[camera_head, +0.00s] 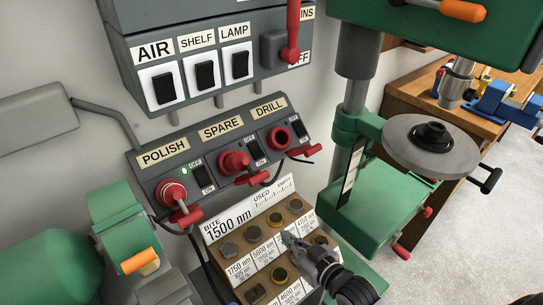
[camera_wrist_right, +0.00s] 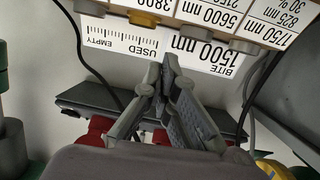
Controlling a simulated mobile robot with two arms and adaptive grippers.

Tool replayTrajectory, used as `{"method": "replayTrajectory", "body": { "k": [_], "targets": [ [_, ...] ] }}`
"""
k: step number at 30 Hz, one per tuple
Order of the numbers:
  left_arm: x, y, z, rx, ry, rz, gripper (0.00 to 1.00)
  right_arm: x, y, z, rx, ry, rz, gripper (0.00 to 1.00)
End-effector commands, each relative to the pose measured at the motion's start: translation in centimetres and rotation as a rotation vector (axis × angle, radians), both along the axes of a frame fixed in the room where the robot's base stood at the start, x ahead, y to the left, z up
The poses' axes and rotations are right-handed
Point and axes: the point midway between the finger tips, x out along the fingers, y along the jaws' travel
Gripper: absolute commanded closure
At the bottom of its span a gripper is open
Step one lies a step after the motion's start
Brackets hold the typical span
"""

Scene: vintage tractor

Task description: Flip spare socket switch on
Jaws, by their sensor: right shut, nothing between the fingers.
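The grey socket box (camera_head: 145,180) on the wall carries POLISH, SPARE and DRILL sockets in the head view. My right gripper (camera_head: 288,238) is shut and empty, below the socket box and over the bit rack, apart from the switch. In the right wrist view its fingers (camera_wrist_right: 166,75) meet at the tips. My left gripper is not in view.
The bit rack (camera_head: 235,236) with several round bits stands below the sockets. A drill press (camera_head: 385,205) is at right, a green machine (camera_head: 120,220) at left. AIR, SHELF and LAMP switches (camera_head: 200,75) are above. A green light (camera_head: 184,171) shows by POLISH. Cables hang from the plugs.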

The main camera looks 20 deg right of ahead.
Motion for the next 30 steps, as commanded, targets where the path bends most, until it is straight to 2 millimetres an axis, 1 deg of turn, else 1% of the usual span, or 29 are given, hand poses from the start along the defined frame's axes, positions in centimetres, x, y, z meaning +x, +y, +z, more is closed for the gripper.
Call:
{"method": "replayTrajectory", "body": {
  "k": [1,2,3,6,9,12,15,18,30],
  "targets": [
    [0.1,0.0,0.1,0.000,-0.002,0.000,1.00,0.8,-0.2,2.1,0.022,-0.084,0.012,1.00],
    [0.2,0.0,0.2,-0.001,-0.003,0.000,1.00,1.1,-0.2,3.4,0.038,-0.137,0.017,1.00],
    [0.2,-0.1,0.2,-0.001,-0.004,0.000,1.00,1.5,-0.4,5.1,0.061,-0.204,0.025,1.00],
    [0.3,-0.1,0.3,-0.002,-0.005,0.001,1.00,2.0,-0.8,9.0,0.114,-0.361,0.040,1.00],
    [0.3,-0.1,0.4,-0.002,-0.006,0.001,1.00,1.9,-1.4,12.2,0.159,-0.490,0.052,1.00],
    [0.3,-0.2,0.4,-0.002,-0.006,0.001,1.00,1.6,-1.9,14.5,0.194,-0.585,0.059,1.00],
    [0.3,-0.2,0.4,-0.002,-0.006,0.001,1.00,1.4,-2.3,15.9,0.214,-0.643,0.063,1.00],
    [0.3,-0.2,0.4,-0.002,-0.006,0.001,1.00,1.2,-2.4,16.6,0.225,-0.670,0.065,1.00],
    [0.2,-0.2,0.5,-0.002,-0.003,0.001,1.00,1.4,-2.4,16.9,0.227,-0.675,0.064,1.00]
  ]
}}
